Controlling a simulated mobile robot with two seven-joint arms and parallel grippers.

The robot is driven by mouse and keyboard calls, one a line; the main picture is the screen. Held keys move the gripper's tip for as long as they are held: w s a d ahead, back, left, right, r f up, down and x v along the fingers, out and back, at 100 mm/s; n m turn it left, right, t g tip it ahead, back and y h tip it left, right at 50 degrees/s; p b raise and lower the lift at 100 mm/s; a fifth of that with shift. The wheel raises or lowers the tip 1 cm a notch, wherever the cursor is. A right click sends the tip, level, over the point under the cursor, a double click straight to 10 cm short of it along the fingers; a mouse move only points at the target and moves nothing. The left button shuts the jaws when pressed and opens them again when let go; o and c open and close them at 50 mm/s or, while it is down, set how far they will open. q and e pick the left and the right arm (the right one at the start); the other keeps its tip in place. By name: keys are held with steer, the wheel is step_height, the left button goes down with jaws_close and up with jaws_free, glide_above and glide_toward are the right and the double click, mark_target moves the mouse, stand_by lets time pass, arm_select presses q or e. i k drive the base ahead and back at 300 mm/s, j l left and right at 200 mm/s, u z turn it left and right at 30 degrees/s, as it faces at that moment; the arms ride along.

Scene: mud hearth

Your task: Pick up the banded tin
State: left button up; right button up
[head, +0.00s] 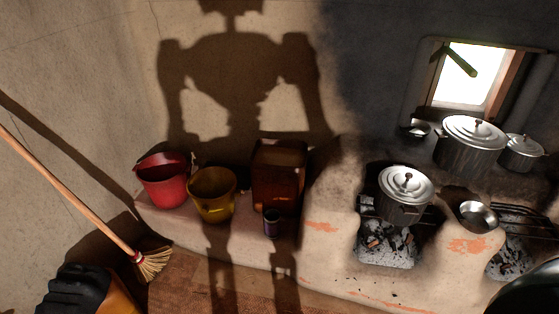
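A small dark tin (271,223) with a purplish side stands upright on the low mud ledge (180,221). It looks like the banded tin, but in the shade its bands are hard to make out. It stands close to the ledge's front edge, just in front of a reddish-brown canister (279,180) and right of a yellow bucket (212,193). Neither of my grippers is in the head view; only my body's shadow falls over the wall and ledge.
A red bucket (162,182) stands left of the yellow one. A broom (75,197) leans at left near a dark lumpy thing (75,290). At right, the hearth holds a lidded pot (403,192) and a metal bowl (475,216). Floor before the ledge looks clear.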

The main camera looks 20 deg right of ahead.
mark_target(271, 218)
steer(key=i, duration=1.55)
steer(key=j+u, duration=0.05)
steer(key=j, duration=0.05)
